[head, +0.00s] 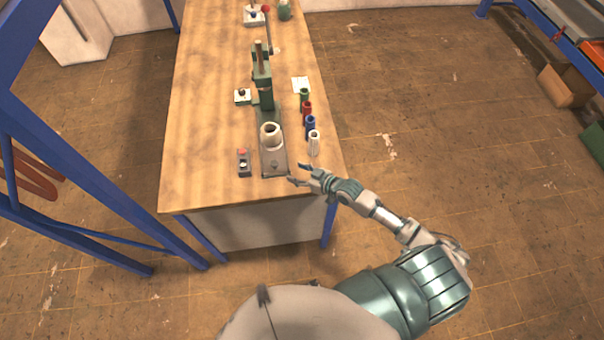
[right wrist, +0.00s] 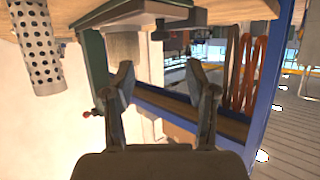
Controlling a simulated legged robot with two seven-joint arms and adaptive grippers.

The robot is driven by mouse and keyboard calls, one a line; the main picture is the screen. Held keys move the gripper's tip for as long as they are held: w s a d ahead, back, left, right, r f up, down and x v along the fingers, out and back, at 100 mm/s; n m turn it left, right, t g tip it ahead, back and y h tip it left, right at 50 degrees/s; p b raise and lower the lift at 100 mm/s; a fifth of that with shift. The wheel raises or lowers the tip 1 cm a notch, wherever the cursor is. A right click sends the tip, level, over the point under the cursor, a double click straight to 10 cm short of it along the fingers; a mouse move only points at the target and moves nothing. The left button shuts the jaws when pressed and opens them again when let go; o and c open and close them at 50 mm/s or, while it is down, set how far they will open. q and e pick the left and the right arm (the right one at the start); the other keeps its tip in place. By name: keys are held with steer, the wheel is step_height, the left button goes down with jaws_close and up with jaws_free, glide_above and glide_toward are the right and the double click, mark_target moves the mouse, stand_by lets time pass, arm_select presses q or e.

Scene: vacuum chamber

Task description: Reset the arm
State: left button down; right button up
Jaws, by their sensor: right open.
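My right arm reaches in from the lower right in the head view. Its gripper (head: 299,174) is open and empty at the near right part of the wooden table (head: 213,130), beside the metal base plate of a green press-like device (head: 266,95). In the right wrist view the two fingers of the same gripper (right wrist: 160,68) stand apart with nothing between them. A cream ring-shaped part (head: 270,133) sits on the device's base plate. My left gripper is not in view.
A white cylinder (head: 314,142), a blue one (head: 310,126), a red one (head: 307,110) and a green one (head: 304,97) stand in a row right of the device. A small control box (head: 244,163) lies left. A perforated cylinder (right wrist: 36,45) shows in the wrist view. Floor right of the table is open.

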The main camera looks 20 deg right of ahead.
steer(key=shift+s+d+r, duration=0.1)
steer(key=shift+s+r, duration=0.3)
steer(key=shift+s, duration=0.4)
